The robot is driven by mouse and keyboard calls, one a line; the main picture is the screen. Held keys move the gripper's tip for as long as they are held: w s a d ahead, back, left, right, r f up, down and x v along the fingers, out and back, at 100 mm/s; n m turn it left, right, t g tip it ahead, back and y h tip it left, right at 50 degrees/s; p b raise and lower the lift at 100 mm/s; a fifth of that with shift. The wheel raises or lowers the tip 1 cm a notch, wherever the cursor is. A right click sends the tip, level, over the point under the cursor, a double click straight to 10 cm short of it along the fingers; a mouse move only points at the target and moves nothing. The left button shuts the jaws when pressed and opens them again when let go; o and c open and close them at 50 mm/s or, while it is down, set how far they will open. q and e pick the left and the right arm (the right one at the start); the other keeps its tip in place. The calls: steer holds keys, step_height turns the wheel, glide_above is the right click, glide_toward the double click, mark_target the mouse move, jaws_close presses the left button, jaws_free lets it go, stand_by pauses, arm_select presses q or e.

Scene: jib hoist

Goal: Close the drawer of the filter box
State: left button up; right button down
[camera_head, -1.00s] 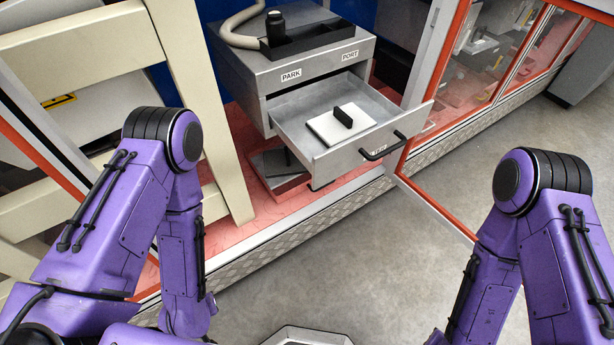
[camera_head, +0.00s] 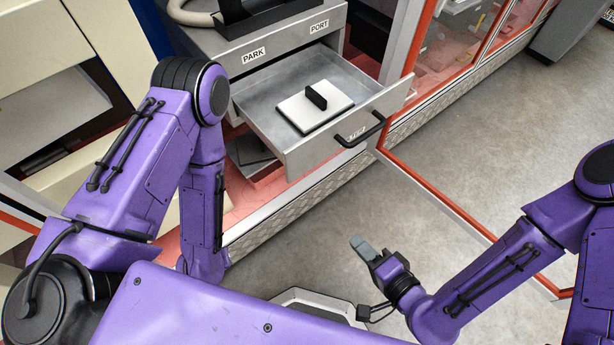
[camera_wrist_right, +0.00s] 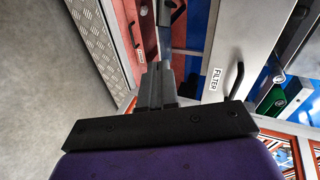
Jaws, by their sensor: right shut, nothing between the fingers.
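The filter box (camera_head: 278,48) is a grey metal cabinet at the upper middle of the head view. Its drawer (camera_head: 303,163) stands pulled out, with a black bar handle (camera_head: 362,131) on its front. Inside the drawer lies a white filter plate (camera_head: 328,110) with a black grip. My right gripper (camera_head: 362,247) is shut and empty, apart from the drawer, in front of and below its handle. In the right wrist view the shut fingers (camera_wrist_right: 157,82) show near the drawer front (camera_wrist_right: 238,42), which carries a FILTER label and the handle (camera_wrist_right: 238,80). My left gripper is out of view.
A red-framed glass door (camera_head: 440,200) stands open to the right of the drawer, its lower rail reaching across the floor. A cream frame (camera_head: 115,60) stands to the left. A tread-plate sill (camera_head: 290,210) runs below the drawer. The grey floor (camera_head: 480,160) is clear.

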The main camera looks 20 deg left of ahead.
mark_target(295, 169)
steer(key=a+r+t+y, duration=0.1)
steer(key=a+r+y, duration=0.3)
steer(key=r, duration=0.5)
steer(key=p+x, duration=0.1)
steer(key=x, duration=1.2)
steer(key=shift+w+a+r, duration=0.15)
steer(key=shift+w+a, duration=0.1)
steer(key=shift+w, duration=0.05)
steer(key=shift+w+a, duration=0.15)
